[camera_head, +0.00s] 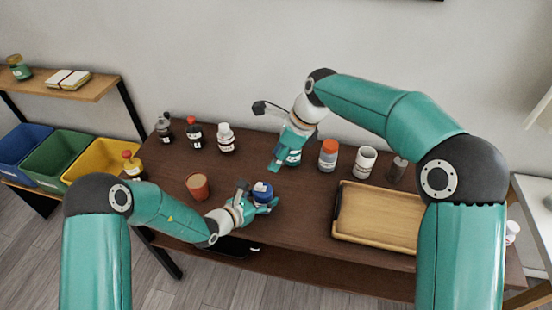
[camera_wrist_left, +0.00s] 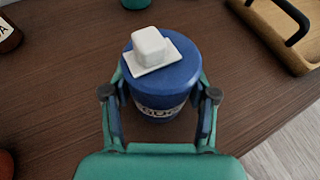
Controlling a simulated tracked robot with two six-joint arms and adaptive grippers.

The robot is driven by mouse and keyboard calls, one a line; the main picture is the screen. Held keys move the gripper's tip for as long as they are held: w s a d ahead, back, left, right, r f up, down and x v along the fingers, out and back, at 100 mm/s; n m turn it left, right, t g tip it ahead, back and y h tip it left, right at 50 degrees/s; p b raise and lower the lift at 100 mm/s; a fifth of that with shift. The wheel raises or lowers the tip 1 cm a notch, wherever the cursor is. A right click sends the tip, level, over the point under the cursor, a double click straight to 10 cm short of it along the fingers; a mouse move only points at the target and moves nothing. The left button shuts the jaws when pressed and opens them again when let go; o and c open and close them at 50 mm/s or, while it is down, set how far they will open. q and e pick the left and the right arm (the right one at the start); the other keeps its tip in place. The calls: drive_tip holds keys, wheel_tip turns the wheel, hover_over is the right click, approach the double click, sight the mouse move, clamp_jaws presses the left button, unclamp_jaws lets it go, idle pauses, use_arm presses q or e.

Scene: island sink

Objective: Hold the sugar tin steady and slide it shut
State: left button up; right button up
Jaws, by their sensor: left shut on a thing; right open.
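The sugar tin (camera_head: 263,190) is a small blue round tin near the front edge of the table. In the left wrist view the tin (camera_wrist_left: 166,75) stands between the two fingers, with a white square plate and white block-shaped knob (camera_wrist_left: 151,47) on its blue top. The plate sits off-centre, toward the far left; I cannot tell whether an opening shows. A partly hidden label is on its front. My left gripper (camera_head: 262,203) is shut on the tin's sides. My right gripper (camera_head: 279,158) is open, pointing down behind the tin and apart from it.
A teal jar with a pale label (camera_head: 293,158) is partly hidden by my right gripper. A wooden tray (camera_head: 337,220) lies front right. A terracotta cup (camera_head: 198,187) stands left of the tin.

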use_arm(q)
drive_tip(key=o, duration=1.3)
drive_tip(key=shift+a, duration=0.1)
